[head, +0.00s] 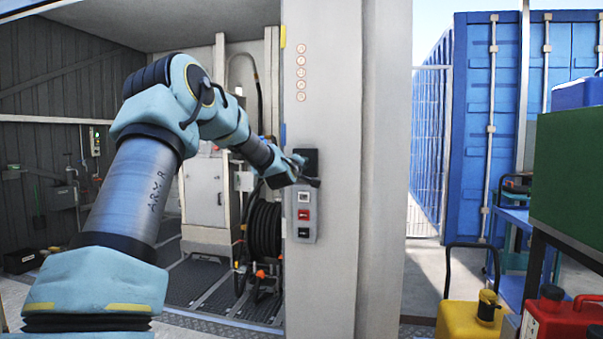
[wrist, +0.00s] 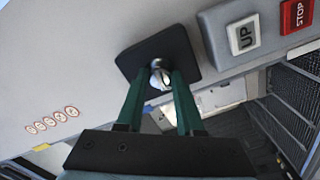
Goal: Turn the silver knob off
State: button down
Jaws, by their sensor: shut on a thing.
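The silver knob (wrist: 160,68) sits on a black square plate (wrist: 176,44) on the pale pillar in the wrist view. The green fingers of my gripper (wrist: 161,80) reach the plate, one on each side of the knob, and are shut on it. In the head view my gripper (head: 309,179) is against the pillar, at the black plate (head: 311,158) above the button box. The knob is hidden there behind my gripper. I cannot tell which setting the knob points to.
Just below the plate is a grey box with a white UP button (wrist: 243,34) and a red STOP button (wrist: 297,14). A hose reel (head: 264,229) stands left of the pillar (head: 338,60). Yellow (head: 466,318) and red (head: 565,318) cans stand at the lower right.

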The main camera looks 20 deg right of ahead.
dwell(0.4)
jog(key=c, duration=0.5)
grip_release()
jog(key=shift+c, duration=0.2)
jog(key=b+v, duration=0.3)
jog(key=v, duration=0.7)
jog(key=shift+s+a, duration=0.15)
jog(key=shift+s, duration=0.2)
jog(key=shift+r, duration=0.1)
